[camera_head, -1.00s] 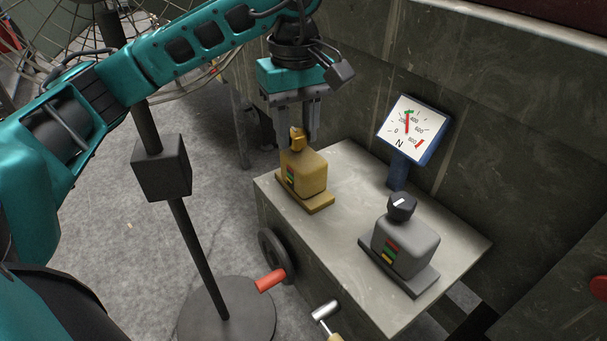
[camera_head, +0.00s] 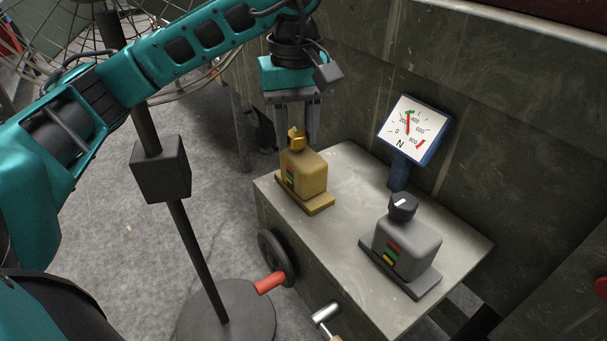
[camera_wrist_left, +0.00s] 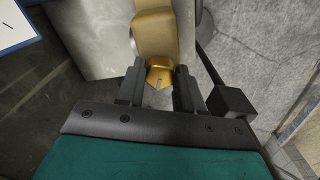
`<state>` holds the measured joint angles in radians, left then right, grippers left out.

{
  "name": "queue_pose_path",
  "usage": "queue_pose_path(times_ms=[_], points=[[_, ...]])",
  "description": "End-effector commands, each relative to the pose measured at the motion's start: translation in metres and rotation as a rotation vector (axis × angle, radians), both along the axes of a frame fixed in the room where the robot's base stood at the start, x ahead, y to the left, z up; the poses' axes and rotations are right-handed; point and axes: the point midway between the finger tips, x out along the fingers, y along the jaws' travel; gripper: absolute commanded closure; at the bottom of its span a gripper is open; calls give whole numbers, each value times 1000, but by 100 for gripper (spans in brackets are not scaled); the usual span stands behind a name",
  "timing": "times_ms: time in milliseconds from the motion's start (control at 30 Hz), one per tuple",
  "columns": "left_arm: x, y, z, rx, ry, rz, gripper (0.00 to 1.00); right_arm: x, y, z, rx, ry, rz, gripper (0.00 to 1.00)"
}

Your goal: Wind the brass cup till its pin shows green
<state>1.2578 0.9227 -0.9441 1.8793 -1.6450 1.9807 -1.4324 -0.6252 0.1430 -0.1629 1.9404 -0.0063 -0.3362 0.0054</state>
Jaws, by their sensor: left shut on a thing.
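The brass cup (camera_head: 296,141) is the small gold knob on top of a brass block (camera_head: 308,172) at the back left of the grey bench. The block has a coloured strip (camera_head: 290,177) on its front left face; I cannot make out a pin. My left gripper (camera_head: 298,134) comes down from above with its fingers on either side of the cup, shut on it. In the left wrist view the cup (camera_wrist_left: 159,76) sits between the fingertips, with a notch in its edge. My right gripper is not in view.
A grey block (camera_head: 408,250) with a black knob stands at the right of the bench (camera_head: 345,215). A dial (camera_head: 413,127) stands behind. A wheel with a red handle (camera_head: 270,283) and a metal-ended lever (camera_head: 326,313) project from the front. A dark pole stand (camera_head: 195,250) is at the left.

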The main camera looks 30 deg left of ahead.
Motion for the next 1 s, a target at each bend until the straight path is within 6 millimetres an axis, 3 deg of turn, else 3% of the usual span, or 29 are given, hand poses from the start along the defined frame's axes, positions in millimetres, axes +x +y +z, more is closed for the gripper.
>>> queue_pose_path(times_ms=[67, 100, 233, 567, 1000], points=[[0, 0, 1, -1, -1, 1, 86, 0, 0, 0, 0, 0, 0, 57], [0, 0, 1, -1, -1, 1, 61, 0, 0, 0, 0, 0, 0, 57], [0, 0, 0, -1, -1, 1, 49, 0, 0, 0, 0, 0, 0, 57], [0, 0, 5, -1, -1, 2, 49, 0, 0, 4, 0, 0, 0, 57], [0, 0, 49, -1, -1, 2, 49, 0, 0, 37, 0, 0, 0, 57]])
